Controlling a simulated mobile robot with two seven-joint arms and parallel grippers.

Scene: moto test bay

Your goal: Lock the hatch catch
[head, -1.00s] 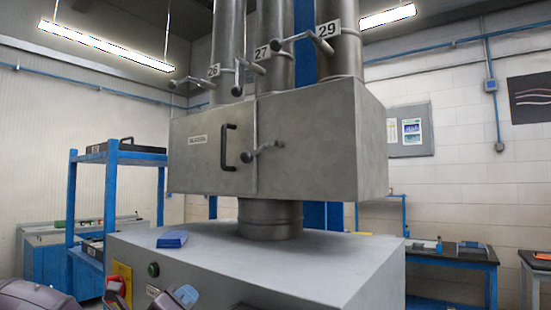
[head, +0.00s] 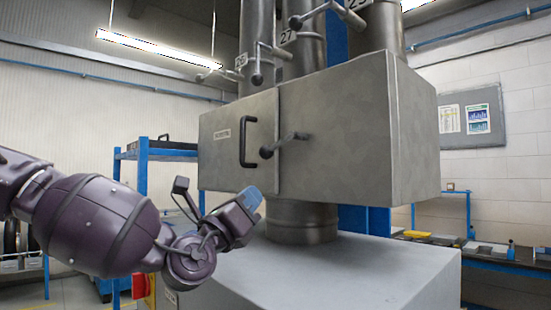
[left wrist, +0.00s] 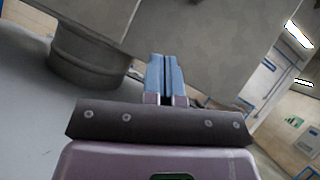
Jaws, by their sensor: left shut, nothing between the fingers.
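The grey metal hatch (head: 222,165) appears shut, flush with the box front, with a black pull handle (head: 246,142). The catch (head: 284,145) is a dark lever across the seam at the hatch's right edge, lying near level with its right end slightly raised. My left gripper (head: 250,198) is below the handle and to the left of the catch, apart from both in the picture. Its blue fingers are together and empty; they also show in the left wrist view (left wrist: 165,62), pointing towards the box. The catch is not visible in the wrist view. My right gripper is not in view.
A grey cabinet top (head: 330,275) lies below the box, with a round duct (head: 301,222) joining them. Pipes with numbered levers (head: 300,20) rise above. A blue shelf rack (head: 142,185) stands at left, partly behind my arm. A workbench is at right.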

